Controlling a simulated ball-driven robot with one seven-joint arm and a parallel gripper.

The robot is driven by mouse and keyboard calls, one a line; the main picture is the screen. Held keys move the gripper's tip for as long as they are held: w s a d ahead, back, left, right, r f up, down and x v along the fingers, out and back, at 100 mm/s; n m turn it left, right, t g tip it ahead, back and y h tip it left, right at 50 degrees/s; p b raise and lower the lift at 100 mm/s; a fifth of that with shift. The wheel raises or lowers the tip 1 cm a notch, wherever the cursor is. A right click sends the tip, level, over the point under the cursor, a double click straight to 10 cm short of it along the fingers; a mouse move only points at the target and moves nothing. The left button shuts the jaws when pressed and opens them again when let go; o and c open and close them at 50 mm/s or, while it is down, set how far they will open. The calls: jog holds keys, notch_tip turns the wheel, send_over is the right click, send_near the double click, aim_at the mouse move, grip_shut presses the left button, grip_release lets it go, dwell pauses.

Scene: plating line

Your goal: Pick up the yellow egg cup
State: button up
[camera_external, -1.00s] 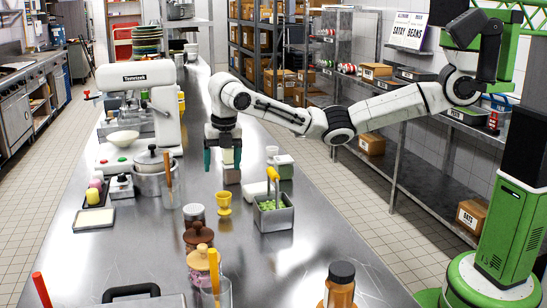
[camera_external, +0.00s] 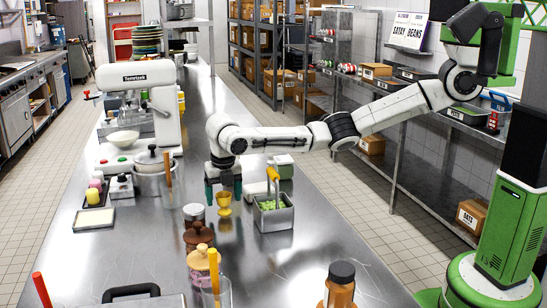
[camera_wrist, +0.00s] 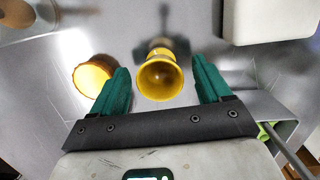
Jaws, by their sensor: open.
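The yellow egg cup (camera_external: 224,201) stands upright on the steel counter, between a lidded jar and a metal bin. In the wrist view the egg cup (camera_wrist: 160,77) shows its open rim and lies between and slightly beyond the two teal fingers. My gripper (camera_external: 223,193) points down right at the egg cup, and its fingers partly overlap it in the external view. The wrist view shows my gripper (camera_wrist: 163,82) open, with a gap on each side of the cup.
The metal bin (camera_external: 273,219) with green contents and a yellow-handled tool stands close on the right. A small jar (camera_external: 194,213) stands close on the left; an amber round thing (camera_wrist: 92,76) shows near the left finger. Lidded jars (camera_external: 198,236) stand nearer the camera.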

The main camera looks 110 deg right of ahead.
jog(key=shift+f, duration=0.25)
jog(key=shift+c, duration=0.3)
jog(key=c, duration=1)
jog(key=shift+r, duration=0.15)
